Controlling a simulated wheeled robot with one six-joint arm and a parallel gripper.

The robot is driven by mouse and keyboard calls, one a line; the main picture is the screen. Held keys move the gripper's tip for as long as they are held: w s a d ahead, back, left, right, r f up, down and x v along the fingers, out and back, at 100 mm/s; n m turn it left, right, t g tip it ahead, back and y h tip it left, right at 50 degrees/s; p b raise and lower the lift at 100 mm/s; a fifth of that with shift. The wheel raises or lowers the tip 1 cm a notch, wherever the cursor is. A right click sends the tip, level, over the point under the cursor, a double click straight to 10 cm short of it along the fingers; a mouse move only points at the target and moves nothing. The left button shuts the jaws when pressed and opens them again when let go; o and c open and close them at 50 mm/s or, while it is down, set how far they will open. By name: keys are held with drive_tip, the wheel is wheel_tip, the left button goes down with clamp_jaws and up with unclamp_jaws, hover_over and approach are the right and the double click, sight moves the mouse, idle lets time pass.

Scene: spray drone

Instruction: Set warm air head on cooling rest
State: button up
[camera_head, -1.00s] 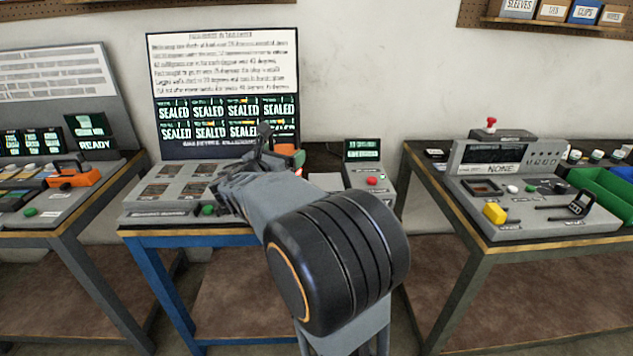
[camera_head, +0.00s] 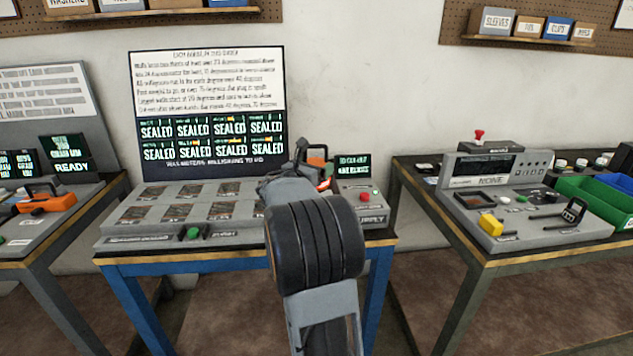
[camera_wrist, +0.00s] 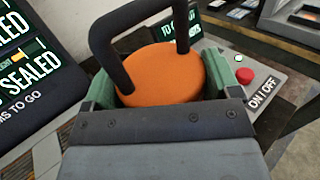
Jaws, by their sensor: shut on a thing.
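The warm air head, an orange round body with a black loop handle, shows in the wrist view (camera_wrist: 165,75) between the green jaws of my gripper (camera_wrist: 160,88). My gripper is shut on it. In the head view the orange of the head (camera_head: 317,154) shows beyond my arm, above the right end of the blue-legged bench, with a red glow just below it. My arm hides most of the gripper there. I cannot clearly pick out the cooling rest; the area under the head is hidden.
A supply box (camera_head: 362,198) with a red button and small screen stands right of the head. A grey panel (camera_head: 180,208) with several dark windows and a green button lies left. A display board (camera_head: 210,115) reading SEALED stands behind. Another bench (camera_head: 500,200) stands right.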

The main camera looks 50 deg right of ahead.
drive_tip(key=shift+d+f, duration=0.25)
drive_tip(key=shift+f, duration=0.1)
drive_tip(key=f, duration=0.3)
drive_tip(key=shift+w+d+b, duration=0.15)
drive_tip(key=shift+d+b, duration=0.15)
drive_tip(key=shift+b, duration=0.1)
drive_tip(key=shift+f, duration=0.3)
drive_tip(key=shift+f, duration=0.1)
drive_tip(key=shift+f, duration=0.15)
drive_tip(key=o, duration=1.2)
